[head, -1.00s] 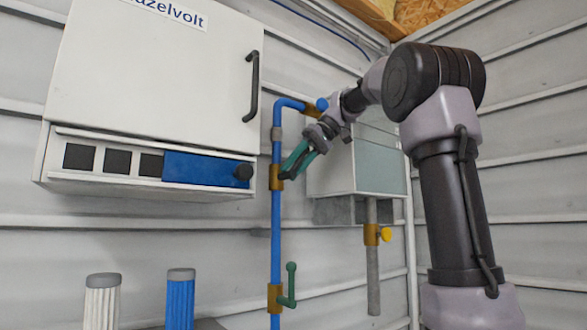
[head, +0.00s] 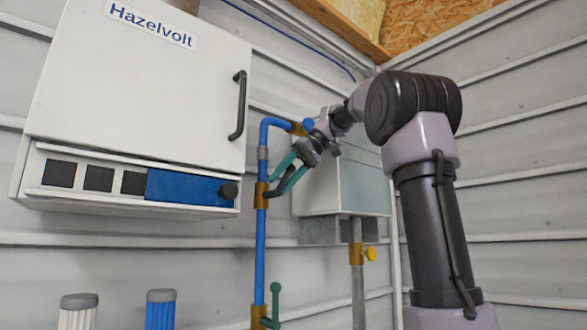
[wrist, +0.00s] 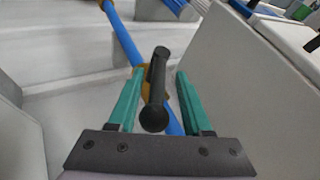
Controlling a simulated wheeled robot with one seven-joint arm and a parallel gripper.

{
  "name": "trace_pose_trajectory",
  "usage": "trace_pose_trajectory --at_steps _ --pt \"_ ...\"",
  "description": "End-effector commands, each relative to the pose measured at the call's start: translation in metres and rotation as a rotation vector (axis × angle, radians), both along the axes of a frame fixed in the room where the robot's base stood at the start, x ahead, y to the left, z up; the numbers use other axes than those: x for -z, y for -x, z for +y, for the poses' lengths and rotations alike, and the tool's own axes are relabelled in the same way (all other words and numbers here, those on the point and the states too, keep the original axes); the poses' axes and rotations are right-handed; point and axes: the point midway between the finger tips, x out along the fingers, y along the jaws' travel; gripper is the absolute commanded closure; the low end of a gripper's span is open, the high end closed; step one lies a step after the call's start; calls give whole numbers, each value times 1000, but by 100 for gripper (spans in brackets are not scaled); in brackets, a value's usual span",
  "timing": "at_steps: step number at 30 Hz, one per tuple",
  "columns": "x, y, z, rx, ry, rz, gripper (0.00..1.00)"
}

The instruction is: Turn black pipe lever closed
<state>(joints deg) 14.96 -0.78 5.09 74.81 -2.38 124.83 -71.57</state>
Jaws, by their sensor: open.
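The black pipe lever (wrist: 157,75) sits on a brass valve body (head: 261,195) on the vertical blue pipe (head: 260,240). In the head view the lever (head: 278,189) slants up and right from the valve, partly covered by my fingers. My gripper (head: 287,172) is open, with its teal fingers around the lever. In the wrist view the lever lies between the two open fingers of my gripper (wrist: 157,100), its round knob end nearest the camera. Gaps show on both sides of it, so it is not clamped.
A green lever (head: 275,300) is lower on the same pipe, and a blue knob (head: 308,124) is above. A white Hazelvolt cabinet (head: 130,90) is left. A pale box (head: 350,185) is close behind my gripper, with a yellow-handled valve (head: 369,254) below.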

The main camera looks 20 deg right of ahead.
Motion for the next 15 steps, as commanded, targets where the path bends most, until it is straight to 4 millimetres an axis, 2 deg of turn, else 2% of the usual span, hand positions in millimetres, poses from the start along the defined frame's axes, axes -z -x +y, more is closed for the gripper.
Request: trace_pose_trajectory --at_steps 9,15 --pt "-49 8 -41 3 -1 -3 50" --pt "-64 12 -53 0 -1 -1 50"
